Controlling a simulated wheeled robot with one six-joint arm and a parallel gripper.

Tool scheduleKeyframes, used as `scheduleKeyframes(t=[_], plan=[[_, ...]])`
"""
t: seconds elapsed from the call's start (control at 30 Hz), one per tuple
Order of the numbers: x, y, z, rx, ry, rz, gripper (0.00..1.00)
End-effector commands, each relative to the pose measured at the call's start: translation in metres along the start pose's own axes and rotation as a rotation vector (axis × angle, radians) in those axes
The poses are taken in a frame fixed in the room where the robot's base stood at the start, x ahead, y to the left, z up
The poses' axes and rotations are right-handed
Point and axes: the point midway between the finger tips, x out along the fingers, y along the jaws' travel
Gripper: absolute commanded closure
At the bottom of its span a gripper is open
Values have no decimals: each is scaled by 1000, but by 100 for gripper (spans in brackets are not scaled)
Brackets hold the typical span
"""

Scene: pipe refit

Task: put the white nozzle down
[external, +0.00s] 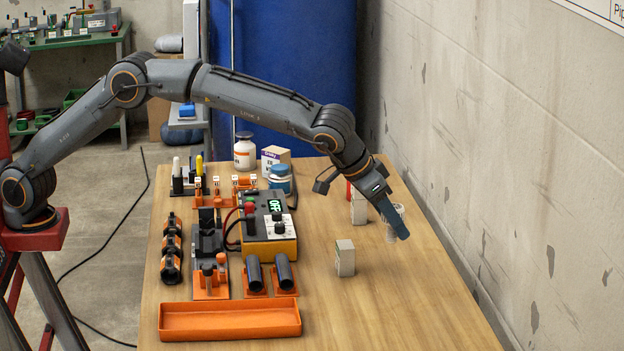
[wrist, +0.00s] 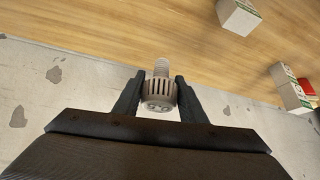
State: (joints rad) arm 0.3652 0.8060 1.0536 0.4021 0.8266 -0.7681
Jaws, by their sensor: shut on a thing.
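The white nozzle (wrist: 158,92) is between the two fingers of my gripper (wrist: 158,88) in the wrist view. It has a ribbed collar and a narrower threaded end that points toward the table. My gripper is shut on its collar. In the external view my gripper (external: 398,222) is over the right side of the wooden table (external: 400,310), close to the wall. The nozzle (external: 391,228) shows there partly, behind the dark finger. I cannot tell whether it touches the table top.
A small white-green box (external: 345,258) stands left of my gripper. Another box (external: 358,208) and a red item stand behind it, close to the arm. An orange tray (external: 230,320) lies at the front left. The front right of the table is clear. The wall (external: 500,180) runs along the right.

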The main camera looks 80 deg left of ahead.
Motion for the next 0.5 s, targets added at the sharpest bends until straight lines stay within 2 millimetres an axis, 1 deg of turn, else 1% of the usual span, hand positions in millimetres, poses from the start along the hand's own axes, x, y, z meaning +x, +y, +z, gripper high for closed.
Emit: scheduleKeyframes(t=[0.03, 0.17, 0.37, 0.43, 0.5], plan=[[-11, 0, -8, -2, 5, 3, 84], [-30, 0, -20, -2, 4, 3, 84], [-22, -41, -28, -67, 0, -44, 84], [-20, -57, -31, -95, 1, -62, 84], [-17, -78, -34, -130, 1, -84, 84]])
